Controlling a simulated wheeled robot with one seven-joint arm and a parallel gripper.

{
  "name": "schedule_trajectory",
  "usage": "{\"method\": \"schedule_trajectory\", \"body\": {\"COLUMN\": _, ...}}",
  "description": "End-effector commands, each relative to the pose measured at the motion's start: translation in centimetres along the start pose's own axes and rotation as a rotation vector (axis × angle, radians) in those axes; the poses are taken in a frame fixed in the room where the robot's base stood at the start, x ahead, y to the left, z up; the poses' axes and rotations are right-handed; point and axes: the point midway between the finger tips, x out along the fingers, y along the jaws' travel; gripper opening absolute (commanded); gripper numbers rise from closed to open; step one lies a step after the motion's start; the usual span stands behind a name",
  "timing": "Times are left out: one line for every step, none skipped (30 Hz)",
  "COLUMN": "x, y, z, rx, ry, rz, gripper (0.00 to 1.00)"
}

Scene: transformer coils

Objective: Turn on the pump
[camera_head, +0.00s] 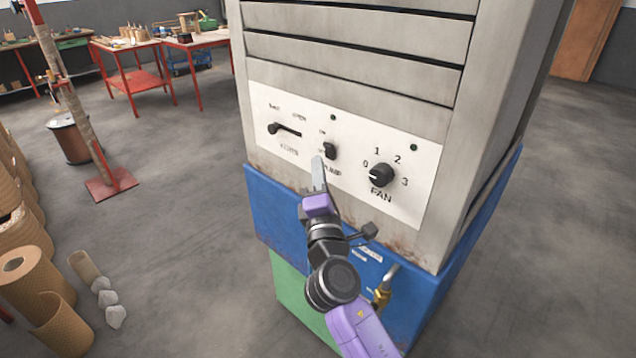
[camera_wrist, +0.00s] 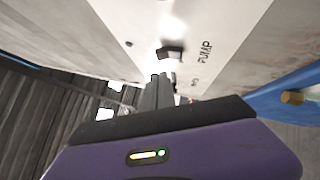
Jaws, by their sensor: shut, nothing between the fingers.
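The pump switch (camera_head: 330,150) is a small black rocker on the white control panel (camera_head: 285,110), above the word PUMP. It also shows in the wrist view (camera_wrist: 170,52), just beyond my fingertips. My gripper (camera_head: 318,162) is shut and empty, with its fingers pointing up at the panel just below and left of the switch. In the wrist view the closed fingers (camera_wrist: 158,84) are just below the switch. I cannot tell whether they touch it. The fingers partly cover the lettering under the switch.
A black lever (camera_head: 284,129) is left of the switch, and the FAN knob (camera_head: 381,175) is to its right, pointing near 0. The grey cabinet stands on a blue base (camera_head: 290,215) with a brass valve (camera_head: 382,296). Paper rolls (camera_head: 30,285) stand on the floor at left.

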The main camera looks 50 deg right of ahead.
Motion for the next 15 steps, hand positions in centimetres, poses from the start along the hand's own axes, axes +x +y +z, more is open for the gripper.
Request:
{"method": "schedule_trajectory", "body": {"x": 0.6, "y": 0.2, "z": 0.9, "rx": -0.001, "ry": -0.004, "rz": -0.004, "gripper": 0.00}}
{"method": "schedule_trajectory", "body": {"x": 0.9, "y": 0.2, "z": 1.1, "rx": -0.001, "ry": -0.004, "rz": -0.004, "gripper": 0.00}}
{"method": "schedule_trajectory", "body": {"x": 1.2, "y": 0.1, "z": 1.5, "rx": -0.001, "ry": -0.004, "rz": -0.004, "gripper": 0.00}}
{"method": "schedule_trajectory", "body": {"x": 1.4, "y": 0.1, "z": 1.6, "rx": -0.001, "ry": -0.004, "rz": -0.004, "gripper": 0.00}}
{"method": "schedule_trajectory", "body": {"x": 1.6, "y": 0.1, "z": 1.8, "rx": -0.001, "ry": -0.003, "rz": -0.004, "gripper": 0.00}}
{"method": "schedule_trajectory", "body": {"x": 1.7, "y": 0.0, "z": 2.0, "rx": -0.001, "ry": -0.002, "rz": -0.003, "gripper": 0.00}}
{"method": "schedule_trajectory", "body": {"x": 1.8, "y": 0.0, "z": 2.1, "rx": 0.000, "ry": -0.002, "rz": -0.003, "gripper": 0.00}}
{"method": "schedule_trajectory", "body": {"x": 1.9, "y": 0.0, "z": 2.2, "rx": 0.000, "ry": -0.002, "rz": -0.003, "gripper": 0.00}}
{"method": "schedule_trajectory", "body": {"x": 2.0, "y": 0.0, "z": 2.3, "rx": 0.000, "ry": -0.002, "rz": -0.003, "gripper": 0.00}}
{"method": "schedule_trajectory", "body": {"x": 2.0, "y": -0.1, "z": 2.3, "rx": 0.000, "ry": -0.002, "rz": -0.003, "gripper": 0.00}}
{"method": "schedule_trajectory", "body": {"x": 2.1, "y": -0.1, "z": 2.3, "rx": 0.000, "ry": -0.002, "rz": -0.003, "gripper": 0.00}}
{"method": "schedule_trajectory", "body": {"x": 2.1, "y": -0.1, "z": 2.3, "rx": 0.000, "ry": -0.002, "rz": -0.003, "gripper": 0.00}}
{"method": "schedule_trajectory", "body": {"x": 2.1, "y": -0.1, "z": 2.3, "rx": 0.000, "ry": -0.002, "rz": -0.003, "gripper": 0.00}}
{"method": "schedule_trajectory", "body": {"x": 2.1, "y": -0.1, "z": 2.3, "rx": 0.000, "ry": -0.001, "rz": -0.003, "gripper": 0.00}}
{"method": "schedule_trajectory", "body": {"x": 2.1, "y": -0.1, "z": 2.3, "rx": 0.000, "ry": -0.001, "rz": -0.003, "gripper": 0.00}}
